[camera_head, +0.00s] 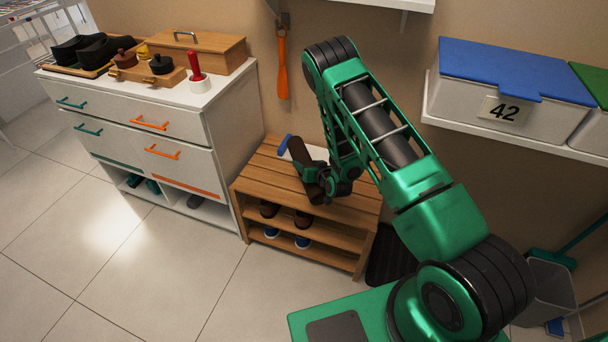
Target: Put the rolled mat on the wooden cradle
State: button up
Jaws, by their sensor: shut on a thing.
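The rolled mat (305,168) looks like a dark brown cylinder, tilted, above the slatted wooden bench (262,170). My gripper (323,183) is shut on it near its lower right side; the fingers are small and partly hidden by the mat and my wrist. I cannot tell whether the mat touches the bench top.
A white object with a blue part (284,145) lies behind the mat. Shoes (270,210) stand on the bench's shelves. A white dresser (222,130) stands left, with a wooden box (205,52) on top. An orange shoehorn (282,68) hangs behind. Floor at front left is clear.

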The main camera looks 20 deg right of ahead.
jog(key=shift+f, duration=2)
jog(key=shift+f, duration=0.5)
jog(key=o, duration=1.2)
